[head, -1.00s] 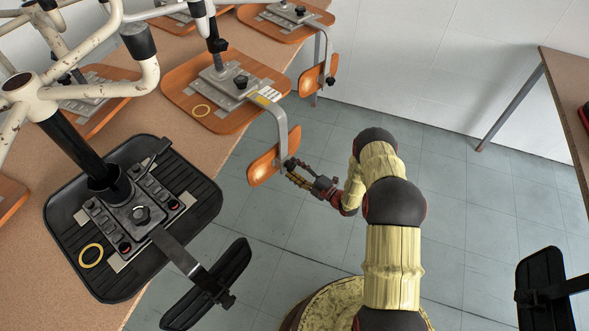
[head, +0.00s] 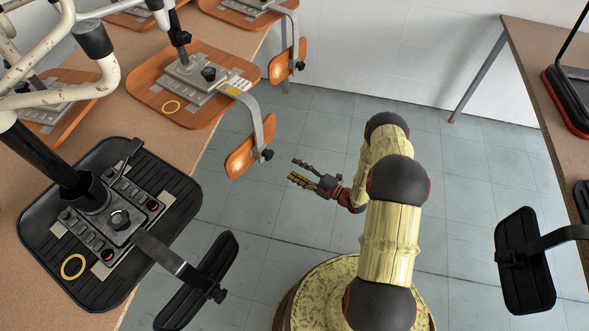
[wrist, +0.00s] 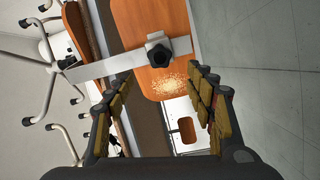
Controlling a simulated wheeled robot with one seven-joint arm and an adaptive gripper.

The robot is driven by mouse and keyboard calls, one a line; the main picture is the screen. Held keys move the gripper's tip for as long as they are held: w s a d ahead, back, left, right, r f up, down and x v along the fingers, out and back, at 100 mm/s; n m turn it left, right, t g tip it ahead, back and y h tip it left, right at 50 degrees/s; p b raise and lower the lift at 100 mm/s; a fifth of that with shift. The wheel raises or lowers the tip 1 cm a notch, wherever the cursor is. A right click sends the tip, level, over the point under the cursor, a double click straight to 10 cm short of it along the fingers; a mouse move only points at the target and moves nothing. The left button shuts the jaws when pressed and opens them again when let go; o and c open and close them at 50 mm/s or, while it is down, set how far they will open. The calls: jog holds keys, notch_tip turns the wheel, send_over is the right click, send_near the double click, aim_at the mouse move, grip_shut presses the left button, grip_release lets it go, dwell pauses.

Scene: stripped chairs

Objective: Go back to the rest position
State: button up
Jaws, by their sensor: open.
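My gripper (head: 303,175) is open and empty above the grey tiled floor in the head view. It is a short way to the right of an orange wooden chair backrest (head: 241,157) on a flat metal bracket, and apart from it. In the wrist view the open fingers of my gripper (wrist: 163,103) frame an orange panel (wrist: 135,22) with a black star knob (wrist: 159,51) on a metal strip. A pale speckled patch (wrist: 168,86) shows on the panel below the knob. Nothing is between the fingertips.
A brown table (head: 150,135) on the left bears upturned chairs, including a black seat (head: 75,220) with its black backrest (head: 200,285) overhanging the floor. Another table (head: 530,75) stands at the right, with a black backrest (head: 526,262) jutting out. The floor (head: 300,125) between is clear.

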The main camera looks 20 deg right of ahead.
dwell(0.4)
jog(key=s+a+f+n+g+y, duration=0.2)
jog(key=s+a+n+g+y, duration=0.3)
jog(key=s+a+n, duration=0.5)
jog(key=s+r+n+g+h, duration=0.2)
jog(key=s+r+n+g, duration=0.5)
jog(key=r+n+g, duration=0.65)
jog(key=s+d+r+n+t+h+p, duration=0.1)
jog(key=s+d+r+n+h, duration=0.2)
jog(key=r+n, duration=0.4)
jog(key=s+d+r+n+h+p, duration=0.1)
jog(key=s+r+n+h, duration=0.25)
jog(key=r+n, duration=0.4)
jog(key=s+d+r+n+t+h+p, duration=0.1)
jog(key=s+d+r+n+h, duration=0.1)
jog(key=r+n+h, duration=0.35)
jog(key=s+a+r+n+t+p, duration=0.1)
jog(key=s+a+r+n+t, duration=0.1)
jog(key=r, duration=1)
jog(key=s+a+r+n+t+h+p, duration=0.1)
jog(key=r+n+t, duration=0.3)
jog(key=r, duration=0.7)
jog(key=shift+s+a+r+t+p, duration=0.4)
jog(key=shift+s+t+p, duration=0.15)
jog(key=shift+s, duration=0.1)
